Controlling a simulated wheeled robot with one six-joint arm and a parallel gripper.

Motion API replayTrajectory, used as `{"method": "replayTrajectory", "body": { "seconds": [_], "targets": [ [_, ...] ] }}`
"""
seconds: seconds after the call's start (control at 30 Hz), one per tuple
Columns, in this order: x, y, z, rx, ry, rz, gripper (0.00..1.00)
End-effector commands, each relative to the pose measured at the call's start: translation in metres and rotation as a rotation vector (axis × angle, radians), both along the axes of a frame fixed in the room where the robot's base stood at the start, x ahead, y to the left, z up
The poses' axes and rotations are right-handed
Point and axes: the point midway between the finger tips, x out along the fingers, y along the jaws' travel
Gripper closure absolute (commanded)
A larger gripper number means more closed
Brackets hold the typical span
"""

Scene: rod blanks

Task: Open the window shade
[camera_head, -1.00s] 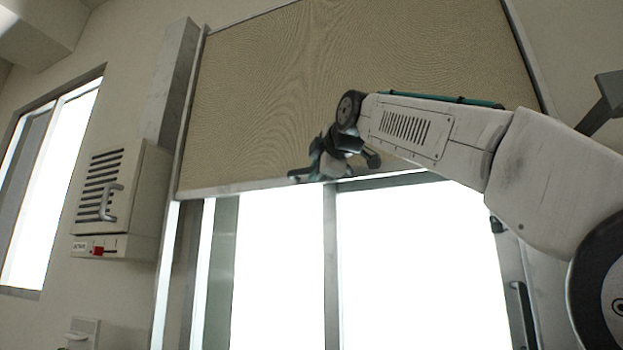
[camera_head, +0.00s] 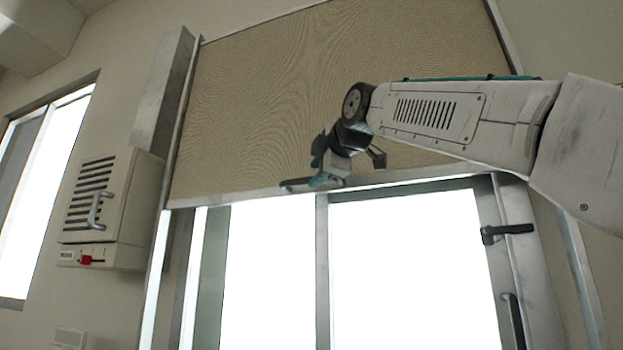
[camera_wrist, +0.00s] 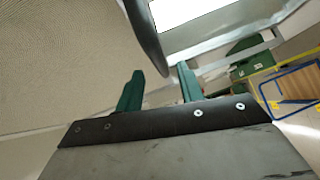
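The window shade (camera_head: 260,110) is a tan woven sheet with a pale bottom rail (camera_head: 240,195). It covers the upper part of the window in the head view; bright glass (camera_head: 270,260) shows below. It also fills the left of the wrist view (camera_wrist: 55,50). My gripper (camera_head: 348,170) is close to the rail, near the window's middle post. In the wrist view its two green fingers (camera_wrist: 160,68) stand apart. A dark curved bar (camera_wrist: 146,35), which looks like a pull handle, reaches between their tips. I see no firm contact with either finger.
A vented wall box (camera_head: 105,205) with a handle and a red switch is left of the window. A dark latch (camera_head: 505,232) is on the right frame. Green boxes (camera_wrist: 248,62) and a blue-framed cart (camera_wrist: 290,88) stand behind in the wrist view.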

Motion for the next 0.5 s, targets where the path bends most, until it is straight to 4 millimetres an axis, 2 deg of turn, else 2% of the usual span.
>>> {"method": "replayTrajectory", "body": {
  "seconds": [0.1, 0.2, 0.5],
  "targets": [
    [-0.016, -0.008, 0.003, 0.000, -0.001, 0.000, 0.62],
    [-0.023, -0.011, 0.004, 0.000, 0.000, 0.000, 0.62],
    [-0.027, -0.013, 0.004, 0.000, 0.000, 0.000, 0.62]
  ]
}}
